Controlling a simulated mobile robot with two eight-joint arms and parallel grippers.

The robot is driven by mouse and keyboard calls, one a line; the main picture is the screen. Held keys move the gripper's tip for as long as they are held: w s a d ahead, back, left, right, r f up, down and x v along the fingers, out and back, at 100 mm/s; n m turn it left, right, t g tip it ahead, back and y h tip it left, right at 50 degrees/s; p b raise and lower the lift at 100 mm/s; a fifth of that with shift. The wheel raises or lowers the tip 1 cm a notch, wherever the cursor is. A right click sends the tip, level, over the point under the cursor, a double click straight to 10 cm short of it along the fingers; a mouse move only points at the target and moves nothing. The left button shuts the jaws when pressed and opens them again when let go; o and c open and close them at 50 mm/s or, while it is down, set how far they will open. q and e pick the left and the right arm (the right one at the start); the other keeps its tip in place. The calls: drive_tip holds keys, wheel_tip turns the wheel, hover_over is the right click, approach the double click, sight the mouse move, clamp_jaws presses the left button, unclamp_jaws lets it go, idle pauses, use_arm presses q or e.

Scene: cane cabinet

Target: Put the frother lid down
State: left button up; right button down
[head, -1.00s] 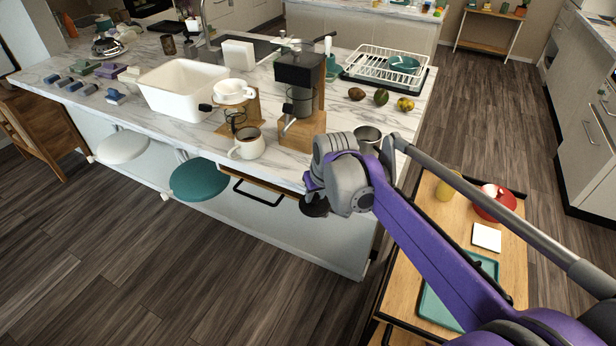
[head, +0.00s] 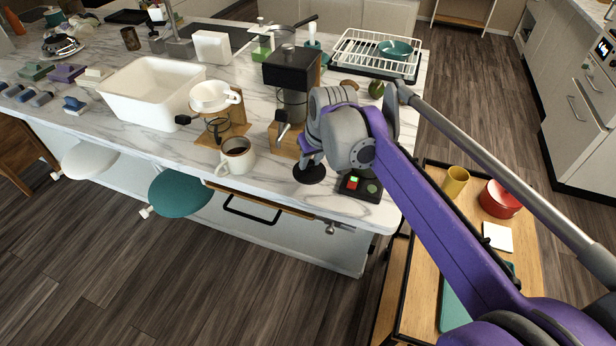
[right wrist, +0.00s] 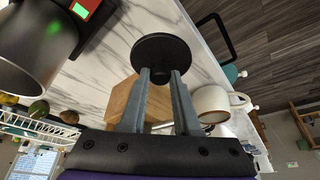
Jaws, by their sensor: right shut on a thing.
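The frother lid (head: 310,173) is a small black disc. In the right wrist view the lid (right wrist: 161,48) is held at the tips of my right gripper's fingers (right wrist: 161,76), which are shut on it. In the head view my right gripper (head: 312,157) is over the marble counter near its front edge, with the lid low there; I cannot tell whether it touches the top. A steel frother jug (right wrist: 36,42) stands beside it in the right wrist view, hidden behind my arm in the head view. My left gripper is not in view.
A black base with red and green lights (head: 360,186) is just right of the lid. A wooden-based grinder (head: 290,85), a coffee mug (head: 236,158) and a dripper stand (head: 215,105) are to the left. Bare marble (head: 270,192) lies at the front edge.

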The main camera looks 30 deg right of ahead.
sight(312, 174)
drive_tip(key=shift+s+f, duration=0.15)
drive_tip(key=shift+f, duration=2.7)
drive_tip(key=shift+w+f+b, duration=0.15)
drive_tip(key=shift+w+b, duration=0.05)
drive_tip(key=shift+b, duration=0.1)
drive_tip(key=c, duration=0.6)
unclamp_jaws()
drive_tip(key=shift+c, duration=0.2)
drive_tip(key=p+v, duration=0.1)
drive_tip(key=v, duration=1.1)
drive_tip(key=s+a+f, duration=0.5)
drive_tip(key=s+f, duration=0.3)
drive_tip(key=s+a+f+n, duration=0.1)
drive_tip(key=s+a+f, duration=0.4)
drive_tip(key=s+f, duration=0.3)
drive_tip(key=shift+f+t, duration=0.4)
drive_tip(key=shift+f, duration=0.35)
